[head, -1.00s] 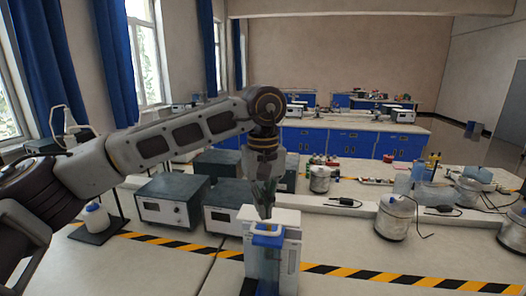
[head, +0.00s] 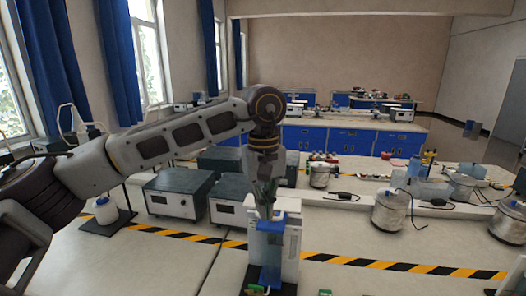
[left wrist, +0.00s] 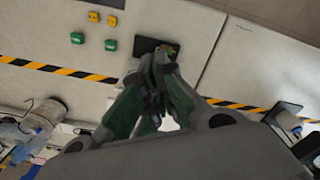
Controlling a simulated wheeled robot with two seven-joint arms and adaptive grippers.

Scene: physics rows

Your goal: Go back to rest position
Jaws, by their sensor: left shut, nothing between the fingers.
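My left gripper (head: 266,212) points down in the middle of the head view, at the end of my left arm. Its green-grey fingers are together with nothing between them. It shows in front of the upper part of a white and blue bench device (head: 290,250) on a dark base; I cannot tell whether they touch. In the left wrist view the closed fingers (left wrist: 158,75) cover most of the device, and a dark plate (left wrist: 146,45) shows beyond them. My right gripper is in neither view.
Grey boxed instruments (head: 176,196) stand left of the device. A white bottle (head: 105,210) is on a dark stand at far left. Metal pots (head: 390,212) stand to the right. Yellow-black tape (head: 400,265) crosses the table. Small green and yellow blocks (left wrist: 77,38) lie on bare table.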

